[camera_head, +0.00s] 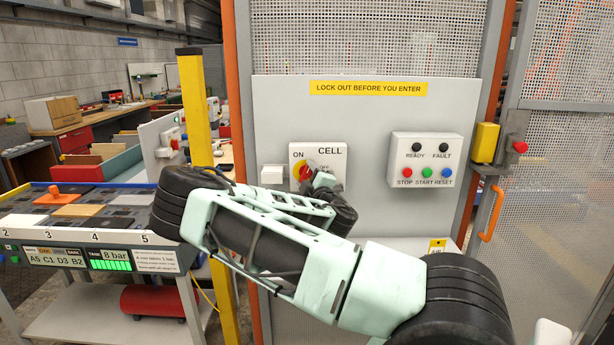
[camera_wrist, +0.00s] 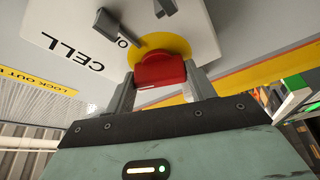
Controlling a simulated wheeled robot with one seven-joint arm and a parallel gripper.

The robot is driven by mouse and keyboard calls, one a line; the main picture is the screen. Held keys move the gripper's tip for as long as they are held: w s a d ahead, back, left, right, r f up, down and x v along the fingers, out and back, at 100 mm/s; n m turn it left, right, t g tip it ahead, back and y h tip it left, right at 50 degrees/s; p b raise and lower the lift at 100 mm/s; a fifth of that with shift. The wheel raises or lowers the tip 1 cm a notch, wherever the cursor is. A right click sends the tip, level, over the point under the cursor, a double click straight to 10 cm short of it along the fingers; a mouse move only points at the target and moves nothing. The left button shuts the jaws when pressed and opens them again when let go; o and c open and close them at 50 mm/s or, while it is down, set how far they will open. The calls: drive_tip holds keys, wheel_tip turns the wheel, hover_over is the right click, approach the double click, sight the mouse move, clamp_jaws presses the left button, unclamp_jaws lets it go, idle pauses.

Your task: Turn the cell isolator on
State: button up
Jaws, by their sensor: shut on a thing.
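The cell isolator (camera_head: 330,152) is a white box on the grey panel, marked CELL, with ON at its upper left and a yellow disc behind a red handle. In the wrist view the red handle (camera_wrist: 161,70) sits between the two fingers of my gripper (camera_wrist: 160,82), in front of the yellow disc (camera_wrist: 178,44). My gripper is shut on the red handle. In the head view my arm and gripper cover the lower right of the isolator, and only part of the red handle shows. I cannot tell the handle's exact angle.
A button box (camera_head: 426,160) with READY and FAULT lamps and STOP, START and RESET buttons is right of the isolator. A small white box (camera_head: 271,175) is just left. A yellow post (camera_head: 198,130) stands further left, beside a bench with tiles (camera_head: 80,210). A mesh gate (camera_head: 570,150) is at right.

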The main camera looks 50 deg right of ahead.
drive_tip(key=n+g+y+p, duration=0.1)
drive_tip(key=n, duration=0.3)
drive_tip(key=shift+r+n+p, duration=0.1)
drive_tip(key=shift+n+p, duration=0.2)
drive_tip(key=shift+p, duration=0.1)
drive_tip(key=shift+g+y, duration=0.3)
drive_tip(key=o, duration=1)
drive_tip(key=shift+s, duration=0.1)
